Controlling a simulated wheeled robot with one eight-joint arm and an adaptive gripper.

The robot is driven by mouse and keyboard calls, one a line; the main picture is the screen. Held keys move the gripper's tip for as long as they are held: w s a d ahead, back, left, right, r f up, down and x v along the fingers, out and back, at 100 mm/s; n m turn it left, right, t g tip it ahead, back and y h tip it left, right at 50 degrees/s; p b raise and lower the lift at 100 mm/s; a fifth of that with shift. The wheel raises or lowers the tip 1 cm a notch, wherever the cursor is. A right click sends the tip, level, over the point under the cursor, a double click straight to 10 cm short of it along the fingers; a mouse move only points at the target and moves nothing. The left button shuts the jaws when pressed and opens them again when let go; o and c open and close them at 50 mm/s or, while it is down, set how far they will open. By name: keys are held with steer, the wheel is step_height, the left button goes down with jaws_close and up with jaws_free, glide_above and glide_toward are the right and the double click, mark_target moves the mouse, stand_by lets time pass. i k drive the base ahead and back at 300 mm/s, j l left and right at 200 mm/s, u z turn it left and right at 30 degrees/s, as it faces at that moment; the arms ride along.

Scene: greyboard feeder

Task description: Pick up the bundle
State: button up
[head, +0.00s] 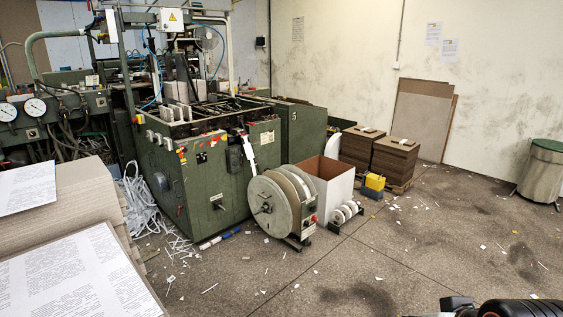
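Several stacks could be the bundle, and I cannot tell which one it is. Two brown board stacks, a left one (357,147) and a right one (394,160), stand side by side on a low pallet (403,187) near the back wall. A small white piece lies on top of each. At the near left stand tall greyboard stacks (90,195) with printed white sheets (75,278) on top. Dark parts, probably of my own arm, show at the bottom right edge. My gripper's fingers are not in view.
A green machine (205,175) fills the centre left. A large reel (277,205), an open white box (328,185) and a yellow-blue object (374,186) stand right of it. A green-topped bin (542,172) is at far right. Open floor (420,240) lies front right, littered with scraps.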

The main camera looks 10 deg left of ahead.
mark_target(167, 114)
steer(key=i+l+u, duration=0.4)
steer(key=i+l, duration=0.7)
steer(key=i, duration=0.15)
steer(key=i+j+u, duration=0.1)
steer(key=i+j, duration=0.15)
steer(key=i, duration=0.15)
steer(key=i+j+u, duration=0.15)
steer(key=i, duration=0.3)
steer(key=i+j+u, duration=0.1)
steer(key=i+j, duration=0.15)
steer(key=i, duration=0.15)
steer(key=i+j+u, duration=0.1)
steer(key=i, duration=0.35)
